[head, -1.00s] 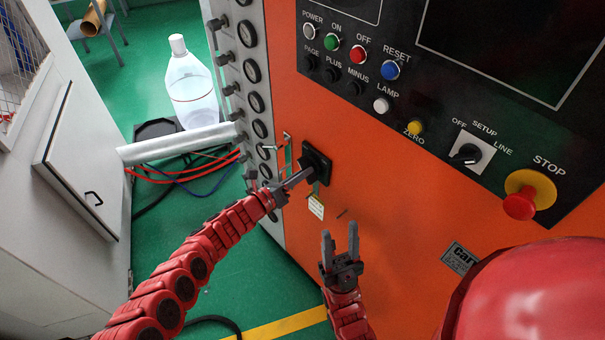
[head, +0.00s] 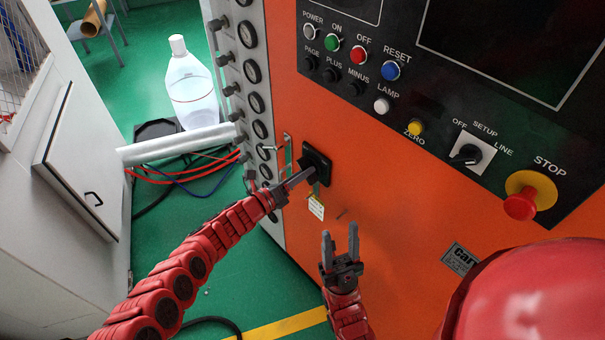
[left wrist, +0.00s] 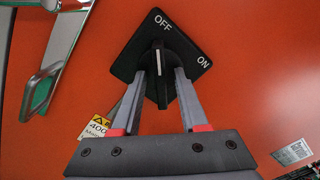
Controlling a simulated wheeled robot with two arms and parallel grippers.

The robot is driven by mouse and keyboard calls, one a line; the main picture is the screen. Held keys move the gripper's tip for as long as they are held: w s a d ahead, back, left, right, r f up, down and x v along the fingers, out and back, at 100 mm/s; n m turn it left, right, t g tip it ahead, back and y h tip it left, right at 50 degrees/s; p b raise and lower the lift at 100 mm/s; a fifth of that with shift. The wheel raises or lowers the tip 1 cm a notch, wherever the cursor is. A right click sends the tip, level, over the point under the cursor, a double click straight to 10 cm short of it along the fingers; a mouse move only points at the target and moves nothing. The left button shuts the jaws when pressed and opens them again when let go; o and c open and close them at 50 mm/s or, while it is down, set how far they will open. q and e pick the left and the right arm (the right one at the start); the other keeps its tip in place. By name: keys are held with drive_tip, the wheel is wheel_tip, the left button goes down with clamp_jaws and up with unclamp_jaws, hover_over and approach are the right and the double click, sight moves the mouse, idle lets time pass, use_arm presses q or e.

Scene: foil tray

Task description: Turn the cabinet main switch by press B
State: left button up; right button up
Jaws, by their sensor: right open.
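The main switch (head: 316,163) is a black rotary switch on the orange cabinet front (head: 400,200). In the left wrist view its black plate (left wrist: 193,58) reads OFF at the top and ON at the right. The knob (left wrist: 158,58) has a white line pointing near OFF. My left gripper (head: 306,174) is at the switch; its two fingers (left wrist: 166,72) lie on either side of the knob. Whether they press on it is unclear. My right gripper (head: 341,243) is open and empty, below and right of the switch, its fingers pointing up.
A tag (head: 316,207) hangs below the switch. A metal handle (left wrist: 45,82) stands left of it. Gauges (head: 255,102) line the cabinet's left edge. The control panel (head: 440,110) with the STOP button (head: 521,207) is up right.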

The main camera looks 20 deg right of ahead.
idle(0.3)
use_arm(q)
drive_tip(key=p+v, duration=0.1)
drive_tip(key=v, duration=1.6)
drive_tip(key=shift+a, duration=0.2)
drive_tip(key=shift+s, duration=0.15)
